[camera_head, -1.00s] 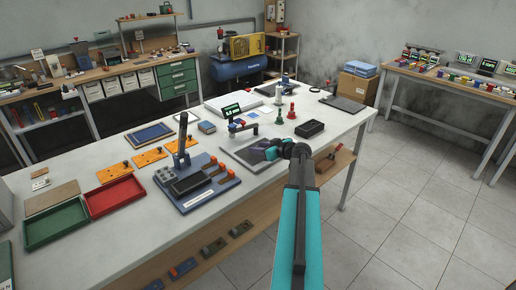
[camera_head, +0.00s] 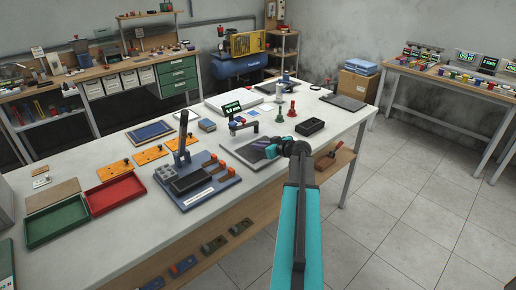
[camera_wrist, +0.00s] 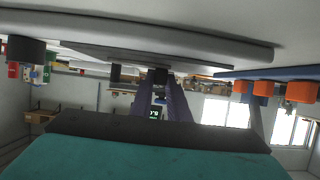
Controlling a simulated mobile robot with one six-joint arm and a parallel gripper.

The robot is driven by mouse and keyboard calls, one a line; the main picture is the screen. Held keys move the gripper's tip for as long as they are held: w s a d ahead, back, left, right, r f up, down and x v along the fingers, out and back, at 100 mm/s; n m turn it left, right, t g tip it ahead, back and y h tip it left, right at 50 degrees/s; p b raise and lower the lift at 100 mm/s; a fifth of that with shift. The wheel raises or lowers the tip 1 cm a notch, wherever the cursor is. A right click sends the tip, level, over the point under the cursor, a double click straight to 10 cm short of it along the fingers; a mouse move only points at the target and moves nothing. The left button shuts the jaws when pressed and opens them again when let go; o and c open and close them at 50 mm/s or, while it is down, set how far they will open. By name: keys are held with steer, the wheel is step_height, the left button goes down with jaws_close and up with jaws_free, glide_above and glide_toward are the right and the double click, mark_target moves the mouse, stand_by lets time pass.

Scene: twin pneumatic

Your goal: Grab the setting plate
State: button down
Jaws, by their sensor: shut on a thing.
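The grey flat plate, which I take to be the setting plate (camera_head: 236,148), lies at the front right part of the white bench. My gripper (camera_head: 265,152) is low over its right side, partly hidden by my own arm. In the wrist view, which looks upside down, the grey plate (camera_wrist: 200,56) spans the top below the bench surface. My dark gripper fingers (camera_wrist: 158,80) reach its edge and are shut on a small dark part there. The exact contact is too small and dark to make out.
A blue fixture (camera_head: 205,182) with orange blocks is to the left.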

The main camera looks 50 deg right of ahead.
steer(key=shift+r, duration=0.2)
steer(key=shift+r+b, duration=0.9)
steer(key=shift+r, duration=0.5)
steer(key=s+a+r+b, duration=0.1)
steer(key=s+b, duration=0.3)
steer(key=s, duration=1.2)
steer(key=shift+r+b, duration=0.4)
steer(key=shift+a, duration=0.1)
